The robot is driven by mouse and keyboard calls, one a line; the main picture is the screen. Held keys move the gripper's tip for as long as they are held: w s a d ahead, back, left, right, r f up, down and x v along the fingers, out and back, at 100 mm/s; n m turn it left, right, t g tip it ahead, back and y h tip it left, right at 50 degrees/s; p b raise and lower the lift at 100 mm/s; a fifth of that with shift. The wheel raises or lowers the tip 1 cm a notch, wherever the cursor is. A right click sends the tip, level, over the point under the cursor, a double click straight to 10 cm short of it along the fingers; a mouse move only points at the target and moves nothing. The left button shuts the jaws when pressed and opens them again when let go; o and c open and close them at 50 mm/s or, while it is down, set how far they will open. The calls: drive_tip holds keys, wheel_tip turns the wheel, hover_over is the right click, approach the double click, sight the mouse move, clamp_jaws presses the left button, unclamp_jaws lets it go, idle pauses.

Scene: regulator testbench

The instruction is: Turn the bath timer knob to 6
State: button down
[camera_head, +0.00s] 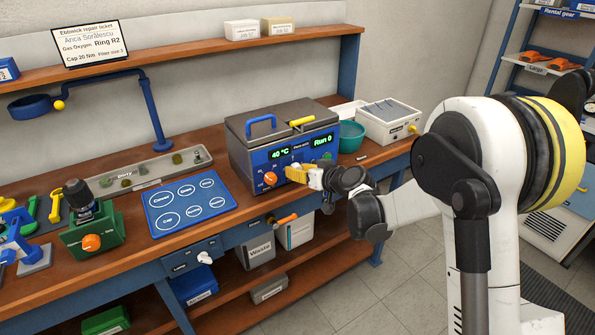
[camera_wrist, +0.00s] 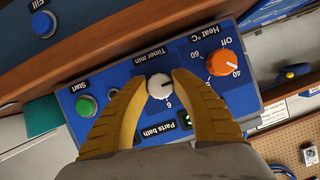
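The bath timer knob (camera_wrist: 160,87) is small, round and white, under the label "Timer min" on the blue panel of the parts bath (camera_head: 284,141). Its dark pointer mark points right in the wrist view; a printed "6" is just below the knob there. My gripper (camera_wrist: 161,76) has its two yellow fingers on either side of the knob, very close to it; whether both touch it I cannot tell. In the head view my gripper (camera_head: 300,174) is at the panel's front and hides the knob. The bath displays read "40 °C" and "Run 0".
The orange heat knob (camera_wrist: 222,63) is close to the right finger in the wrist view. A green Start button (camera_wrist: 86,106) is left of the fingers. A blue Fill button (camera_wrist: 42,24) is at upper left. A teal bowl (camera_head: 350,137) stands beside the bath.

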drive_tip(key=shift+m, duration=0.3)
drive_tip(key=shift+f+m+g+y+b, duration=0.1)
drive_tip(key=shift+m+g+y+b, duration=0.4)
drive_tip(key=shift+m+y, duration=0.55)
drive_tip(key=m+y+b, duration=0.1)
drive_tip(key=m, duration=0.2)
drive_tip(key=shift+m+y, duration=0.35)
drive_tip(key=m+y+b, duration=0.1)
drive_tip(key=m, duration=0.2)
drive_tip(key=shift+m+y, duration=0.3)
drive_tip(key=shift+y, duration=0.1)
drive_tip(key=shift+m+t+y, duration=0.5)
drive_tip(key=shift+m+y, duration=0.2)
drive_tip(key=shift+m, duration=1.3)
drive_tip(key=c, duration=1)
unclamp_jaws()
drive_tip(key=shift+a, duration=0.1)
